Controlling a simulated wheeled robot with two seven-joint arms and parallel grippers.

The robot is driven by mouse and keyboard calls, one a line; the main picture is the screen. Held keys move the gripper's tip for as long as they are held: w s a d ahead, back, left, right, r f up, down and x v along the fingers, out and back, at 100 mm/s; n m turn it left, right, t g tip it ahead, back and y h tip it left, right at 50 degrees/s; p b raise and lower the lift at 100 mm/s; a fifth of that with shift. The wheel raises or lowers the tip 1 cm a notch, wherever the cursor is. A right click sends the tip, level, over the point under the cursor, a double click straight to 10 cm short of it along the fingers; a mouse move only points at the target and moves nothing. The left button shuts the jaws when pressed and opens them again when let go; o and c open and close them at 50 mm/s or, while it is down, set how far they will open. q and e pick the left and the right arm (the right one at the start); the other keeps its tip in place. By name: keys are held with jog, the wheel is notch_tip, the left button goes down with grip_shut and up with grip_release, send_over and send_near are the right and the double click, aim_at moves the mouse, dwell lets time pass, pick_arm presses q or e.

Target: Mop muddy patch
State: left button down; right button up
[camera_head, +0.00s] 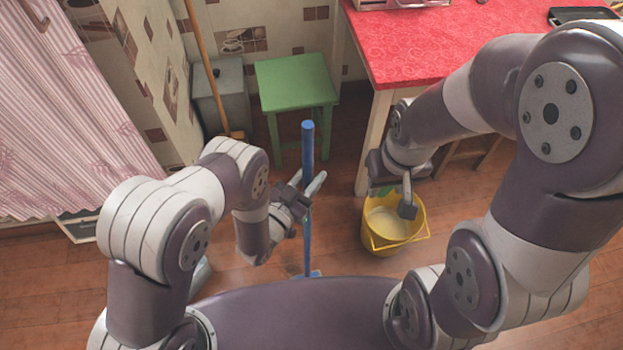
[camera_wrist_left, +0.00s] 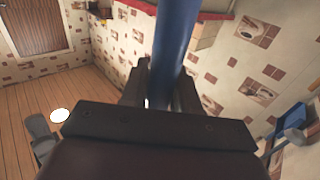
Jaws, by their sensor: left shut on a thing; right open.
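A mop with a blue handle (camera_head: 307,145) stands nearly upright, and its blue head (camera_head: 314,273) shows at the floor, partly hidden by my own body. My left gripper (camera_head: 309,194) is shut on the handle around its middle. The handle (camera_wrist_left: 175,45) also rises between the fingers in the left wrist view. A yellow bucket (camera_head: 378,238) with pale contents stands on the floor to the right of the mop. My right gripper (camera_head: 406,196) is open and empty, at or just above the bucket's rim; contact is unclear. I cannot make out a muddy patch.
A green stool (camera_head: 297,83) stands behind the mop, next to a grey bin (camera_head: 222,98) and a broom (camera_head: 207,70) against the wall. A red-covered counter (camera_head: 440,40) is at the upper right. A pink curtain (camera_head: 65,120) hangs at the left. Wooden floor lies between.

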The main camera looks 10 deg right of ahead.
pick_arm(q)
jog(key=w, duration=0.2)
jog(key=w+b, duration=0.1)
jog(key=w, duration=0.1)
jog(key=shift+w+a, duration=0.2)
jog(key=shift+w, duration=0.1)
jog(key=w+b, duration=0.2)
jog(key=w, duration=0.2)
jog(key=shift+w+a, duration=0.1)
jog(key=shift+w, duration=0.15)
jog(key=shift+w, duration=0.1)
